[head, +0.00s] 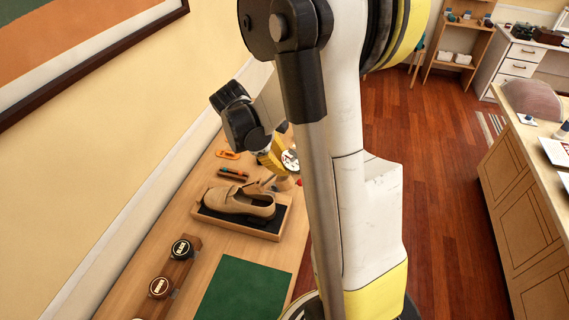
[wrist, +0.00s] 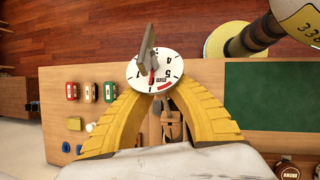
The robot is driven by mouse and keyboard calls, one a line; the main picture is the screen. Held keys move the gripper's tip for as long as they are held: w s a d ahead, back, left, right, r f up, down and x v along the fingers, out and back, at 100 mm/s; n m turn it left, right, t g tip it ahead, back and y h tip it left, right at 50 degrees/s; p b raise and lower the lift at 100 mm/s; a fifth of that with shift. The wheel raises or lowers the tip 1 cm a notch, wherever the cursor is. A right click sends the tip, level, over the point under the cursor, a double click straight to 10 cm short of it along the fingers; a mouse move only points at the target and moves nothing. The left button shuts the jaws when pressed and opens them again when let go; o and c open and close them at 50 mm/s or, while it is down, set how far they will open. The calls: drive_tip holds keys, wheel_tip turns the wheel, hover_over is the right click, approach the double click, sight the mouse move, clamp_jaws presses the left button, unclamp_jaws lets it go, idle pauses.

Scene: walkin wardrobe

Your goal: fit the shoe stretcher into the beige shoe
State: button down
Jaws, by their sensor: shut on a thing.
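The beige shoe (head: 240,203) lies on a dark pad in a shallow wooden tray (head: 284,222) on the bench. My gripper (head: 277,160) is above and just beyond the shoe in the head view, with yellow fingers. In the wrist view my gripper (wrist: 157,92) is shut on the shoe stretcher, which has a white numbered dial (wrist: 143,80) with a grey handle and a red mark. A tan wooden part (wrist: 172,125) shows between the fingers, below the dial. The dial also shows in the head view (head: 290,161). The shoe is not clearly visible in the wrist view.
A green mat (head: 243,292) lies on the near bench. Round tins (head: 181,249) stand in a wooden rack at the left. An orange item (head: 228,154) and a small holder (head: 233,174) lie beyond the tray. Several small bottles (wrist: 90,92) stand left in the wrist view.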

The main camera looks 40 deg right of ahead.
sight(263, 183)
wheel_tip(263, 183, down, 2)
drive_tip(key=shift+w+f+b, duration=0.1)
drive_tip(key=shift+b, duration=0.5)
drive_tip(key=shift+w+a+f+b, duration=0.25)
drive_tip(key=shift+f+b, duration=0.3)
drive_tip(key=shift+f, duration=0.3)
drive_tip(key=shift+w+a+f+b, duration=0.1)
drive_tip(key=shift+w+f+b, duration=0.35)
drive_tip(key=shift+f, duration=0.35)
drive_tip(key=shift+w+a+f+b, duration=0.2)
drive_tip(key=shift+f+b, duration=0.4)
drive_tip(key=shift+f, duration=0.25)
drive_tip(key=shift+t+y, duration=0.4)
drive_tip(key=shift+t, duration=0.4)
drive_tip(key=shift+w+a+f+b, duration=0.55)
drive_tip(key=shift+w+f, duration=0.15)
drive_tip(key=shift+w, duration=0.25)
drive_tip(key=shift+w+a+f+b, duration=0.55)
drive_tip(key=shift+w+f, duration=0.15)
drive_tip(key=shift+w, duration=0.2)
drive_tip(key=shift+f, duration=0.1)
